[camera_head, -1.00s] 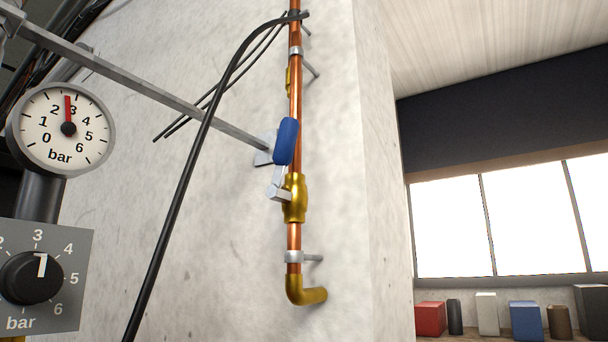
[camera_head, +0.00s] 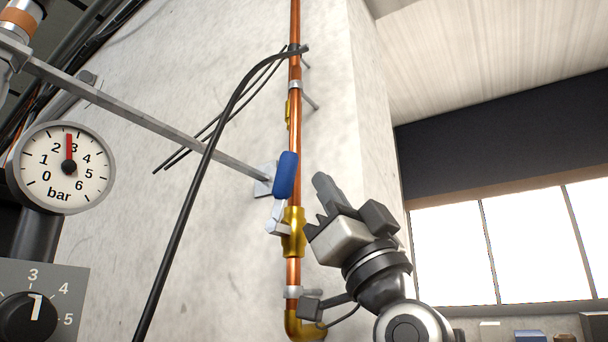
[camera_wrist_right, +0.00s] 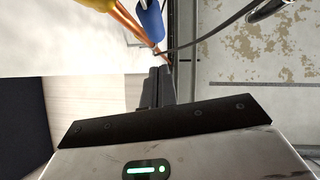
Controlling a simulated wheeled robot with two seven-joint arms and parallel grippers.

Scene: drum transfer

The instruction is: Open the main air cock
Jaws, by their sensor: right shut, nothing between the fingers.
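The air cock is a brass valve body (camera_head: 293,232) on a vertical copper pipe (camera_head: 294,125), with a blue handle (camera_head: 286,175) pointing up alongside the pipe. My right gripper (camera_head: 314,204) is shut and empty, just right of the valve and apart from the handle in the head view. In the right wrist view, the shut fingers (camera_wrist_right: 158,85) point toward the blue handle (camera_wrist_right: 151,22), which stands beyond the fingertips near the copper pipe (camera_wrist_right: 138,25). My left gripper does not show.
A pressure gauge (camera_head: 68,167) reads about 3 bar, with a black regulator knob (camera_head: 28,317) below it. A grey bar (camera_head: 150,122) and a black cable (camera_head: 187,215) cross in front of the pale wall (camera_head: 230,260). Windows (camera_head: 520,240) are at right.

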